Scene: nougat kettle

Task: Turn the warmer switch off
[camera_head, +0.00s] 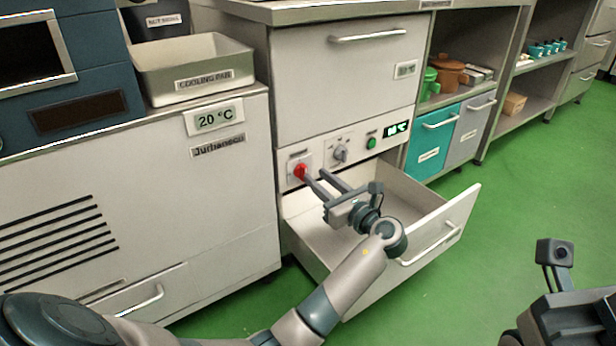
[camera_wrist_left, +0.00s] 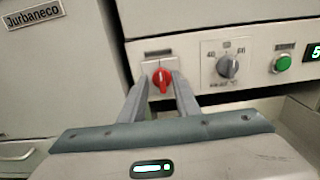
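The red warmer switch (camera_head: 299,171) is a knob on a pale plate on the control panel of the white cabinet. It also shows in the left wrist view (camera_wrist_left: 162,78), where it looks roughly upright with a slight tilt. My left gripper (camera_head: 315,179) is in front of the panel, its two fingers open and pointing at the switch. In the left wrist view the fingertips (camera_wrist_left: 161,82) lie on either side of the red knob, with a gap to each side; whether they touch it, I cannot tell. The label above the switch is too blurred to read.
A grey dial (camera_head: 340,152), a green button (camera_head: 372,143) and a lit display (camera_head: 396,130) are right of the switch. An open drawer (camera_head: 440,222) juts out below the panel under my left arm. A cooling pan (camera_head: 190,85) stands at left.

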